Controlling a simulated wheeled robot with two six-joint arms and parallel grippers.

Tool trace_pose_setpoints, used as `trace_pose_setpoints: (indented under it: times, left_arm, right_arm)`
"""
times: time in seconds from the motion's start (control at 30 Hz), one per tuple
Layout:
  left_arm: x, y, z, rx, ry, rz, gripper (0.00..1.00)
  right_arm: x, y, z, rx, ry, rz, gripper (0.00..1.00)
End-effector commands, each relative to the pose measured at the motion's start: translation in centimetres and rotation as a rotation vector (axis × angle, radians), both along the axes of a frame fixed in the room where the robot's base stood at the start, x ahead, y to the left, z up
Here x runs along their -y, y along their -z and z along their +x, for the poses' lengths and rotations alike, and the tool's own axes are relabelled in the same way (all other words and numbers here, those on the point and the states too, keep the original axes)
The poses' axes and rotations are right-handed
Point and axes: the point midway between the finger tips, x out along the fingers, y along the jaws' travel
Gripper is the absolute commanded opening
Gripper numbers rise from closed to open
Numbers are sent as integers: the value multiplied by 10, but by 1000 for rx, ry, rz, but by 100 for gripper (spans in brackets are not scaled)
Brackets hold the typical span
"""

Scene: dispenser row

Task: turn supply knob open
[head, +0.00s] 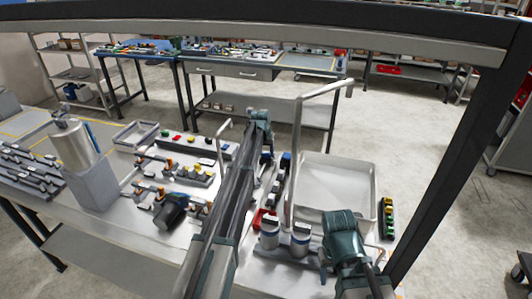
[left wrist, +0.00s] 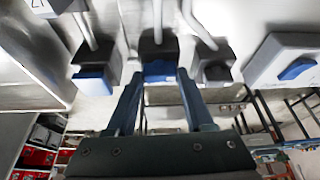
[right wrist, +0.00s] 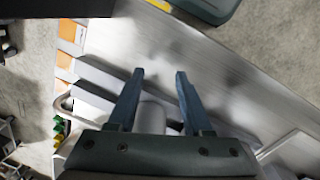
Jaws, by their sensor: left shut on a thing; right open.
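A blue knob (left wrist: 159,66) on a dark block with a pale pipe sits between the fingertips of my left gripper (left wrist: 159,75) in the left wrist view. The fingers are closed on its sides. My right gripper (right wrist: 160,75) is open and empty above the bench surface in the right wrist view. Its fingertips do not show clearly in the head view.
A pale basin (head: 335,215) and a tall bent pipe (head: 325,90) stand right of my left arm. A blue block on a white box (left wrist: 297,67) is at the right in the left wrist view.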

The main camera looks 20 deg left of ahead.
Motion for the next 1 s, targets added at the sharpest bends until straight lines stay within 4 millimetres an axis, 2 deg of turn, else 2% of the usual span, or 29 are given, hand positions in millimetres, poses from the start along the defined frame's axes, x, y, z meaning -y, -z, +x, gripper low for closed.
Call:
trace_pose_setpoints:
  times: [1.0]
  left_arm:
    - [6, 0, 5, 0, -918, 2, 0]
  right_arm:
    - [0, 0, 0, 0, 0, 0, 50]
